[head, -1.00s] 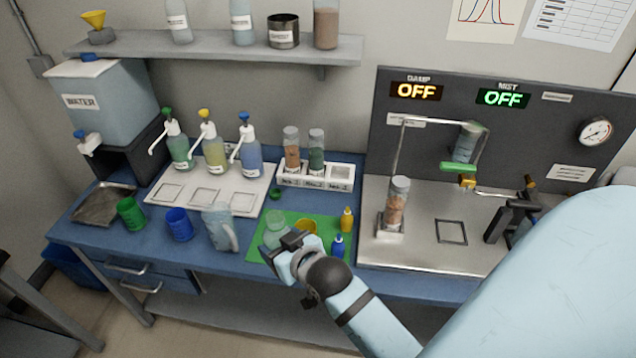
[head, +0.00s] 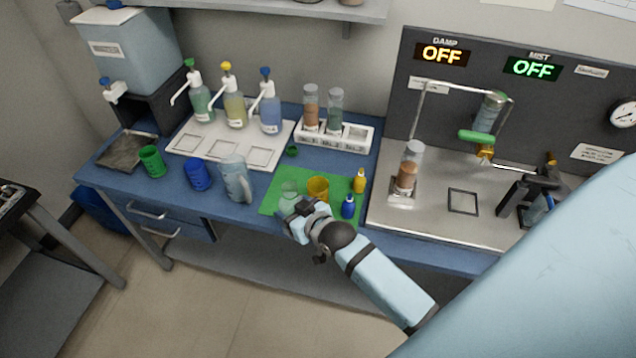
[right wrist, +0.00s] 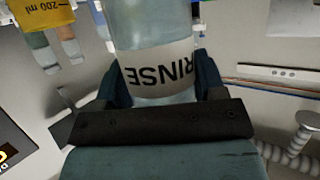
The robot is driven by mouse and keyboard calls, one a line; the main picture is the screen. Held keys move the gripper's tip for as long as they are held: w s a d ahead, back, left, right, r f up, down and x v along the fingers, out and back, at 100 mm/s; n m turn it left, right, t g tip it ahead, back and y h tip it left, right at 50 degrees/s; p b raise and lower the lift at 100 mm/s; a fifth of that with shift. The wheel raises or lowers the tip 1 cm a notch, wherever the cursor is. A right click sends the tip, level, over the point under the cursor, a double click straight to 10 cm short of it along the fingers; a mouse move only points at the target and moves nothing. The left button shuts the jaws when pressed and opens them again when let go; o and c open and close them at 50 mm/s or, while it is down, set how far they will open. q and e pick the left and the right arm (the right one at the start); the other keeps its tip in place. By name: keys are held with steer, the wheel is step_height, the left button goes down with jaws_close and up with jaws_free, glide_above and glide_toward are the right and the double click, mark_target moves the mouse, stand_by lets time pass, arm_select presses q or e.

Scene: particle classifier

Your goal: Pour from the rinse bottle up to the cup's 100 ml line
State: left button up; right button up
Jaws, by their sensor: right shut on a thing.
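The clear rinse bottle (head: 289,193) is at the left part of the green mat (head: 272,203). My right gripper (head: 293,211) is shut on it; in the right wrist view the bottle's white RINSE label (right wrist: 160,75) sits between the fingers. I cannot tell whether the bottle touches the mat. A yellow cup (head: 318,188) stands on the mat just right of the bottle. A yellow surface marked 200 ml (right wrist: 42,12) shows at the top left of the right wrist view. Its 100 ml line is not readable. My left gripper is not in view.
A vial rack (head: 353,142) is behind. A steel apparatus plate (head: 440,228) lies right.

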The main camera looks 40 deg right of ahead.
mark_target(318, 195)
steer(key=w+d+f, duration=0.3)
steer(key=f, duration=0.3)
steer(key=shift+d+f+y, duration=0.2)
steer(key=shift+f+y, duration=0.05)
steer(key=shift+y, duration=0.05)
steer(key=shift+d+r, duration=0.1)
steer(key=m+g+y+b, duration=0.1)
steer(key=m+y+b, duration=0.1)
steer(key=m+b, duration=0.1)
steer(key=d+m+g+y+b, duration=0.1)
steer(key=y+b, duration=0.1)
steer(key=shift+w+d+r+m+g, duration=0.1)
steer(key=shift+w+r+m+g, duration=0.2)
steer(key=shift+r+m, duration=0.1)
stand_by(0.8)
steer(key=shift+f+b, duration=0.35)
steer(key=shift+b, duration=0.1)
